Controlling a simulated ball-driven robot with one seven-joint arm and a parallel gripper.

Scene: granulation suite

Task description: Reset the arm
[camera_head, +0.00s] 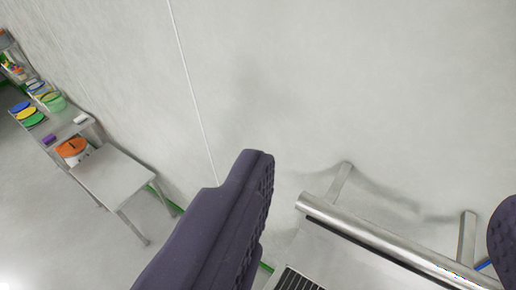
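My gripper (384,180) shows as two dark purple, textured fingers. One rises from the bottom middle of the picture; only part of the other shows at the right edge. They stand wide apart and nothing is held between them. A pale grey wall fills most of the view behind the fingers. The picture is tilted. The rest of my arm is out of view.
A round metal rail (385,240) on brackets runs between the fingers, beside a metal surface with a dark grate (297,281). At the left are a steel table (113,178), an orange-topped container (72,147) and several colour-lidded tubs (27,113). Floor at far left is clear.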

